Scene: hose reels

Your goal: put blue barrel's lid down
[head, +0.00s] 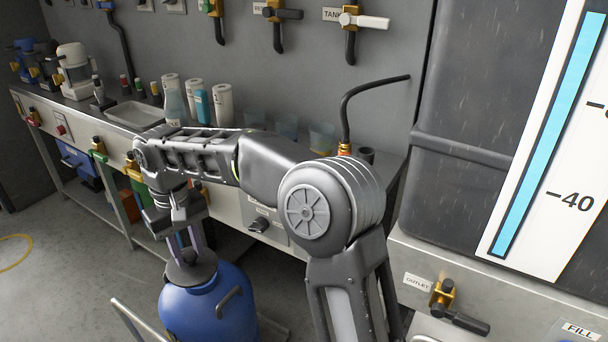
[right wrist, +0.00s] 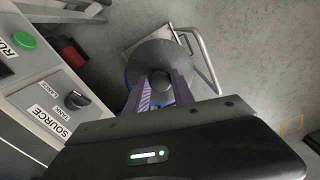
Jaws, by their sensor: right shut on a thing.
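My right gripper (head: 188,256) points down and is shut on the lid's knob. In the right wrist view the lid (right wrist: 160,58) shows as a grey disc with the knob (right wrist: 157,83) between the two fingers. A thin blue edge of the barrel shows beside the lid. I cannot tell whether the lid touches the rim. My left gripper is out of view.
A metal-framed cart (right wrist: 205,58) holds the barrel. The workbench (head: 130,125) behind carries bottles, cups and a tray (head: 135,115). A control panel with a source knob (right wrist: 77,98) is close by. A large tank (head: 480,90) stands at right. Floor at left is clear.

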